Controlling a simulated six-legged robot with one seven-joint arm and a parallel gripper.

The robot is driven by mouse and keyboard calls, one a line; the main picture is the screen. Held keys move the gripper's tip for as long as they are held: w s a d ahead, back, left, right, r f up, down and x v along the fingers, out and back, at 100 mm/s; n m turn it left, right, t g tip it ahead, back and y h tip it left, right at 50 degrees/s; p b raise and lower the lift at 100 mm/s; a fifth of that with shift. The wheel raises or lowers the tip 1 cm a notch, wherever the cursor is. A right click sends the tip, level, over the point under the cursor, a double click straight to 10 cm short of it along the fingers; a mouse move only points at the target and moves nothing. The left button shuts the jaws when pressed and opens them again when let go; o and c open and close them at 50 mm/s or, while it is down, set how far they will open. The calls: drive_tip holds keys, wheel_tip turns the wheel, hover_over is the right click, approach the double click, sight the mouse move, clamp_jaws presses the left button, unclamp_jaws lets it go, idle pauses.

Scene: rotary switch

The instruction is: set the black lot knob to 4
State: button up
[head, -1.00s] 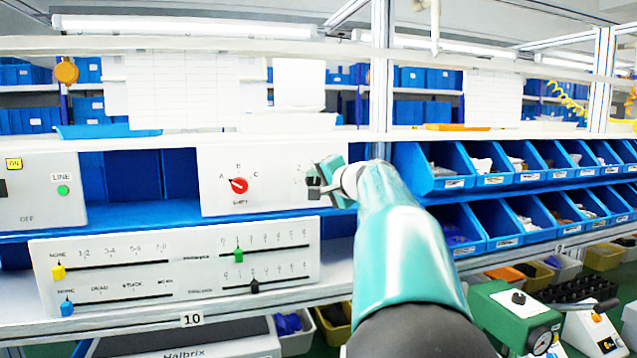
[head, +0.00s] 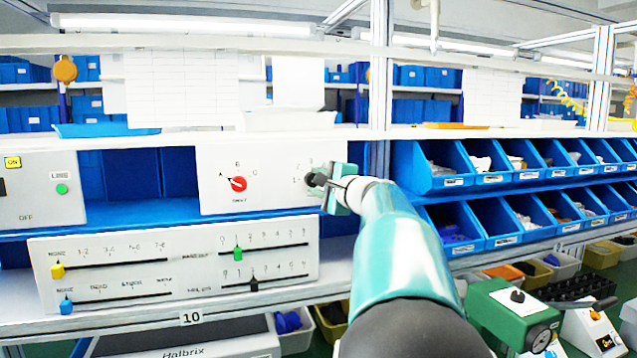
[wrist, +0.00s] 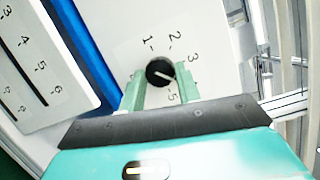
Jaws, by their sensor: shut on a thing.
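The black lot knob (wrist: 160,72) is round, with a white pointer line, on the white panel (wrist: 212,30). In the wrist view it sits between the two green fingers of my gripper (wrist: 160,84), which is shut on it. The pointer aims right and slightly down, between the printed 3 and 5. The spot there is covered by the right finger, and no 4 shows. The 1, 2 and 3 are readable. In the head view my gripper (head: 328,184) is at the panel's right end and partly hides the knob.
A red knob (head: 238,184) marked A, B, C is left on the same panel. A slider panel (head: 200,285) with yellow, blue, green and black sliders stands below. A switch box (head: 40,205) is at the far left. Blue bins (head: 433,180) fill the right shelves.

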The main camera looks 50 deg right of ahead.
idle(0.3)
drive_tip(key=o, duration=0.9)
drive_tip(key=shift+s, duration=0.15)
drive_tip(key=shift+o, duration=0.4)
drive_tip(key=s+a, duration=0.2)
drive_tip(key=s, duration=1.1)
drive_tip(key=shift+s+a, duration=0.15)
drive_tip(key=shift+a, duration=0.15)
